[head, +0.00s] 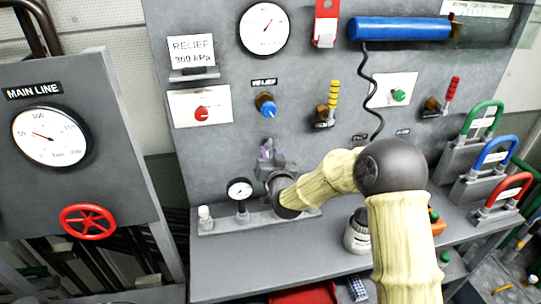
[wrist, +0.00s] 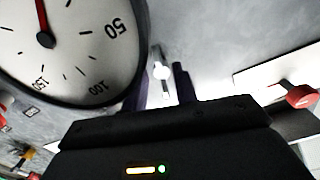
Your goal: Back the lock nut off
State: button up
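My gripper (head: 267,160) is at the front panel, just above the bench ledge, right of a small gauge (head: 240,188). A small purple-grey part (head: 266,148) shows at its tip. In the wrist view, the dark gripper body fills the bottom, and a small bright metal part (wrist: 161,69) shows beyond it, beside a dark finger (wrist: 181,84). I cannot make out the lock nut for certain, nor whether the fingers touch anything. My forearm and wrist hide part of the ledge.
A gauge face (wrist: 62,42) is close at upper left in the wrist view. A blue knob (head: 266,104) and a red knob (head: 201,113) are on the panel above. A jar (head: 356,236) stands on the bench beside my arm. The bench front left is clear.

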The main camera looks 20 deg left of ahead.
jog(key=b+v, duration=0.5)
jog(key=v, duration=1.2)
jog(key=shift+s, duration=0.2)
jog(key=shift+d, duration=0.1)
jog(key=s+d+f+m+g+h+p, duration=0.1)
jog(key=d+f+g+h, duration=0.2)
jog(key=d, duration=0.6)
jog(key=d+f+g+h+p, duration=0.2)
jog(key=d+f+g+h, duration=0.15)
jog(key=d, duration=0.45)
jog(key=s+d+m+g+h+p, duration=0.1)
jog(key=s+d+g, duration=0.5)
jog(key=s+d, duration=0.6)
jog(key=shift+d+f+m+h, duration=0.15)
jog(key=shift+d+m+h, duration=0.5)
jog(key=shift+h, duration=0.4)
